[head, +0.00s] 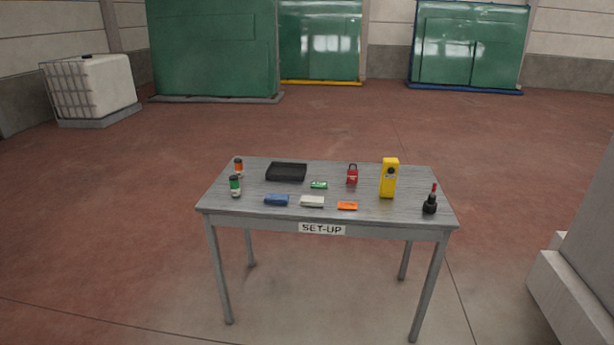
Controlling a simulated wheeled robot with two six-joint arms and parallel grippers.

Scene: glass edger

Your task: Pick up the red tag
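A small red object (352,177) with a dark loop on top stands on the grey table (262,208), right of the middle and towards the back. It looks like a padlock or a tag; at this size I cannot tell which. A faint pale mark shows on its front. No other red tag shows on the table. Neither of my grippers is in view.
A yellow device (389,180) stands just right of the red object. A green item (319,185), black tray (286,172), blue block (276,200), white block (312,201), orange block (347,206), dark red-tipped bottle (430,204), and green (235,187) and orange (239,167) bottles share the table.

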